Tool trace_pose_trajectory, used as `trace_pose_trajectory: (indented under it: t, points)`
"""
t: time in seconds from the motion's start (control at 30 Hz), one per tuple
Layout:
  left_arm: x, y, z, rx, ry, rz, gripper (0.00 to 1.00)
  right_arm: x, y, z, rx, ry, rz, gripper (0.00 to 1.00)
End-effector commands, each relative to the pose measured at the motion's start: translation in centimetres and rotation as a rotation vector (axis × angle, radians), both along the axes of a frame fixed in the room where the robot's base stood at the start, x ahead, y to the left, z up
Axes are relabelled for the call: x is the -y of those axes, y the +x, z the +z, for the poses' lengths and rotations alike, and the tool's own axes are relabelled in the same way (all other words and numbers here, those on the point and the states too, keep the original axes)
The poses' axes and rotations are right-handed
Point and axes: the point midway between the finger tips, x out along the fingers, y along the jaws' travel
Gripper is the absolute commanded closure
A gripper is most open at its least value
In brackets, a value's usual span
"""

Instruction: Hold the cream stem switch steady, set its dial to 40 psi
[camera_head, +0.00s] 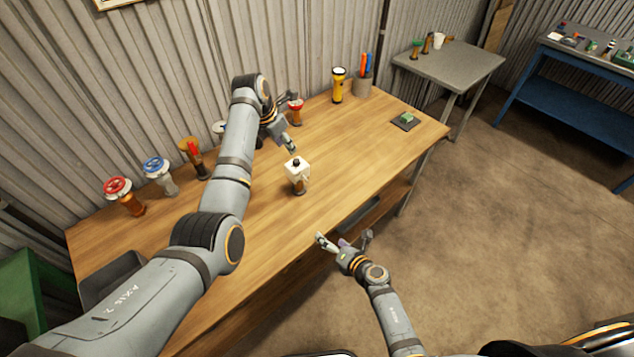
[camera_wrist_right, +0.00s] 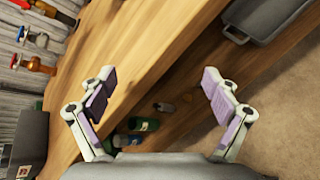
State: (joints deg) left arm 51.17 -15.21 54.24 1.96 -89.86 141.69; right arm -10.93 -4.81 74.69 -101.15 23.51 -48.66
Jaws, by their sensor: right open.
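The cream stem switch (camera_head: 298,173) stands upright on the wooden table, a pale box with a dark knob on top and a brownish base. Its dial reading is too small to tell. My left gripper (camera_head: 289,120) is open and empty, behind and above the switch, apart from it. My right gripper (camera_head: 345,240) is open and empty by the table's front edge, to the lower right of the switch. In the right wrist view its two padded fingers (camera_wrist_right: 158,95) are spread wide, and the switch does not show there.
Red-wheeled (camera_head: 117,187) and blue-wheeled (camera_head: 154,165) valves stand along the back of the wooden table (camera_head: 360,140), with a yellow flashlight (camera_head: 338,86) and a pen cup (camera_head: 362,87). A dark mat (camera_head: 406,122) holds a green block. Bottles (camera_wrist_right: 143,125) lie on the lower shelf. The table around the switch is clear.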

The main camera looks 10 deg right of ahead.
Motion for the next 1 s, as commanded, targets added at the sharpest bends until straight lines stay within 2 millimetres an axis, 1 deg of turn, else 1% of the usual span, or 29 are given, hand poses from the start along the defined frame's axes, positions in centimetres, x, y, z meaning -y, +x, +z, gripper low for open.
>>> trace_pose_trajectory:
  t: [0.03,0.1,0.2,0.3,0.4,0.5,0.67,0.8,1.0]
  points:
    - [0.0,0.0,0.0,0.000,0.000,0.000,0.62,-1.0,1.1,2.0,0.082,-0.126,0.105,0.11]
    - [0.0,0.0,0.0,0.000,0.000,0.000,0.62,-2.0,2.0,4.1,0.186,-0.328,0.257,0.11]
    - [0.0,0.0,0.0,0.000,0.000,0.000,0.62,-2.7,6.9,8.0,0.294,-0.436,0.337,0.11]
    - [0.0,0.0,0.0,0.000,0.000,0.000,0.62,-3.1,9.9,11.0,0.368,-0.522,0.393,0.11]
    - [0.0,0.0,0.0,0.000,0.000,0.000,0.62,-3.3,11.8,13.0,0.414,-0.582,0.426,0.11]
    - [0.0,0.0,0.0,0.000,0.000,0.000,0.62,-3.4,12.7,14.0,0.435,-0.612,0.443,0.11]
    - [0.0,0.0,0.0,0.000,0.000,0.000,0.62,-3.4,12.9,14.2,0.440,-0.619,0.447,0.11]
    - [0.0,0.0,0.0,0.000,0.000,0.000,0.62,-4.1,13.9,13.7,0.439,-0.614,0.446,0.11]
    - [0.0,0.0,0.0,0.000,0.000,0.000,0.62,-6.0,16.8,12.3,0.439,-0.615,0.445,0.11]
